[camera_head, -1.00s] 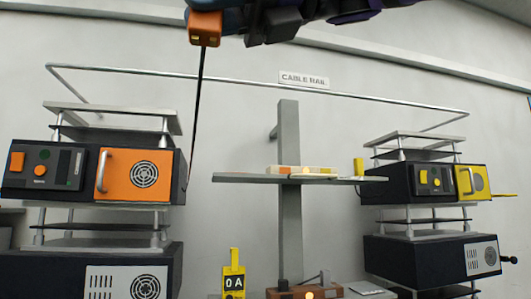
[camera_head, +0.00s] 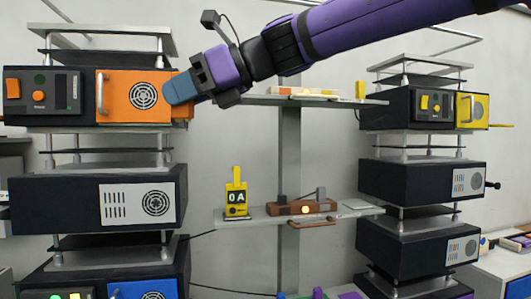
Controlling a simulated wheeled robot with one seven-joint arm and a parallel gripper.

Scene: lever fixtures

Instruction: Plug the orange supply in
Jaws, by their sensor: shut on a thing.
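The orange supply (camera_head: 120,92) is a dark box on the left stack with an orange front panel, a handle and a round vent. My gripper (camera_head: 178,95) is in front of its right end, its blue fingers overlapping the edge of the panel. It is shut on an orange plug (camera_head: 181,111), mostly hidden behind the fingers. Whether the plug touches the supply or any socket cannot be told. The plug's cable is not clearly visible.
Other dark units (camera_head: 60,203) stand below the supply. Shelves on a central post hold a yellow 0 A meter (camera_head: 236,198) and a brown block with a lit lamp (camera_head: 300,207). A yellow supply (camera_head: 437,106) stands on the right stack. My purple arm crosses the upper middle.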

